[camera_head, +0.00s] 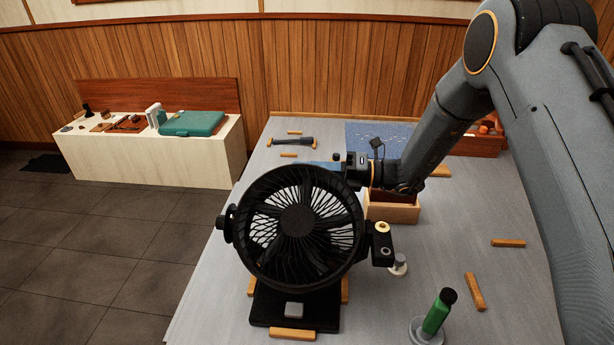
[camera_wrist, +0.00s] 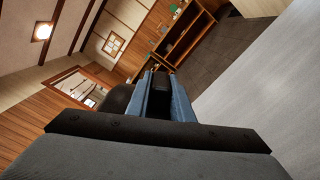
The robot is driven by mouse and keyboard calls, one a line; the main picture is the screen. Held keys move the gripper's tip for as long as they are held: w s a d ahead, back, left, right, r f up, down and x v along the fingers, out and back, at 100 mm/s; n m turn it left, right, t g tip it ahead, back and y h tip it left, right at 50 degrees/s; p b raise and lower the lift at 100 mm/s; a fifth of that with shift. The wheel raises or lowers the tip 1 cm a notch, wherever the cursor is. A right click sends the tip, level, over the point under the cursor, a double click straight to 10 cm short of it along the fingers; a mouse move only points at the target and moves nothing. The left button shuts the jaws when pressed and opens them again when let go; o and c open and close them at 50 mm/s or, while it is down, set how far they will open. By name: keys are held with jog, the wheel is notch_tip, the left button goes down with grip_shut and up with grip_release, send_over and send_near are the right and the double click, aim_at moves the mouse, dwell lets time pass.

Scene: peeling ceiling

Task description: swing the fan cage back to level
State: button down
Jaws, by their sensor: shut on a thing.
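The black fan cage (camera_head: 298,220) faces the head camera in the middle of the bench. It hangs between a side knob (camera_head: 224,223) at left and a black bracket (camera_head: 381,243) at right, above a black base (camera_head: 294,308) with a grey button. Its face looks tilted slightly upward; the exact angle is hard to tell. My gripper (camera_head: 328,165) reaches in from the right at the cage's upper rim. Its blue fingers (camera_wrist: 166,95) are closed around a dark part in the wrist view, apparently the cage rim. The contact itself is mostly hidden behind the cage.
A wooden box (camera_head: 392,213) stands behind the fan at right. A hammer (camera_head: 292,142) lies at the back, and several wooden strips lie about. The bench (camera_head: 205,305) is clear at front left.

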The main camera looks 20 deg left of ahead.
aim_at(303, 164)
jog(key=r+n, duration=0.1)
jog(key=s+r+n+p, duration=0.1)
jog(key=s+r+p, duration=0.1)
jog(key=shift+d+r+n, duration=0.3)
jog(key=shift+n, duration=0.1)
jog(key=s+r+n+p, duration=0.1)
jog(key=n, duration=0.1)
jog(key=s+d+r+n+p, duration=0.1)
jog(key=s+r+p, duration=0.1)
jog(key=shift+s+r+n, duration=0.2)
jog(key=shift+n, duration=0.2)
jog(key=s+n, duration=0.1)
jog(key=s+r+n+p, duration=0.1)
jog(key=s+d+n, duration=0.1)
jog(key=shift+s+d+r+p, duration=0.1)
jog(key=shift+s+r+p, duration=0.2)
jog(key=shift+r, duration=0.1)
jog(key=shift+s+d+r+n, duration=0.15)
jog(key=shift+s+n, duration=0.35)
jog(key=shift+s+d+r+n, duration=0.15)
jog(key=shift+s+n, duration=0.35)
jog(key=shift+s, duration=0.05)
jog(key=shift+s+d+r+n, duration=0.15)
jog(key=shift+s+n, duration=0.35)
jog(key=c, duration=0.7)
grip_release()
